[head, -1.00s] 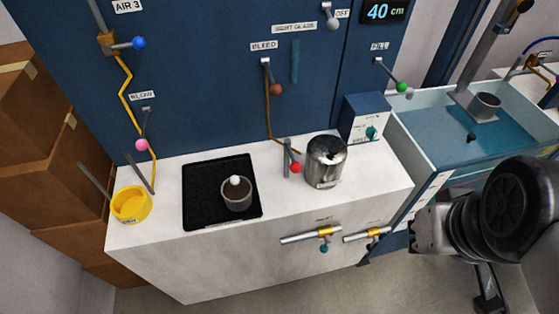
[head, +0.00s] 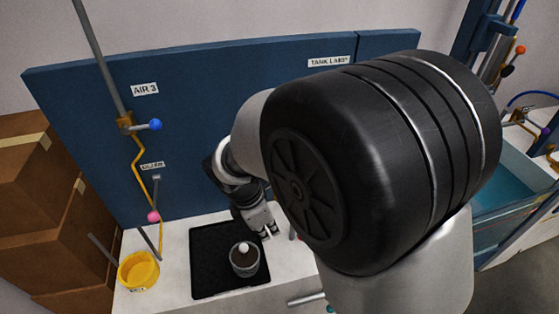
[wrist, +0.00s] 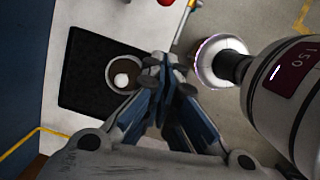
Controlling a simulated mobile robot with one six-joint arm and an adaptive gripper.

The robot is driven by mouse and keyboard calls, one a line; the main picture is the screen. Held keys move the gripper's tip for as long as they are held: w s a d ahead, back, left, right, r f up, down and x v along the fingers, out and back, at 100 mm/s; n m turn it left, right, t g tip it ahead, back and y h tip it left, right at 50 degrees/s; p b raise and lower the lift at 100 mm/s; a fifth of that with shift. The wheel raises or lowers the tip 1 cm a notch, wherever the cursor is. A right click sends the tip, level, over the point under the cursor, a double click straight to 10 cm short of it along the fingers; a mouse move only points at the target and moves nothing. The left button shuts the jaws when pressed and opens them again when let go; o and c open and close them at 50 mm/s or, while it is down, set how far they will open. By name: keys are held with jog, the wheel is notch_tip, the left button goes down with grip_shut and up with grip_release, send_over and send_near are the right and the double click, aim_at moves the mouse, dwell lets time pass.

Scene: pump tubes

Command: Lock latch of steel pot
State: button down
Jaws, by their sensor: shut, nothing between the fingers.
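In the head view, my arm covers the part of the counter right of the black tray. My gripper (head: 268,232) hangs low over the counter, at the right edge of the black tray. In the wrist view, its fingers (wrist: 166,75) are together with nothing between them, just beside a grey cup.
The black tray (head: 205,262) holds the grey cup (head: 245,266) with a white ball on it. A yellow pot (head: 138,271) stands at the left. A blue panel (head: 90,110) rises behind, with a pink-knobbed lever (head: 153,217). Brown boxes (head: 60,240) stack at the left.

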jog(key=shift+a+f+n, duration=0.35)
jog(key=shift+a+n, duration=0.05)
jog(key=shift+a, duration=0.05)
jog(key=shift+f, duration=0.1)
jog(key=w+d+f+b, duration=0.3)
jog(key=d+f, duration=0.2)
jog(key=f, duration=0.3)
jog(key=shift+d+f, duration=0.35)
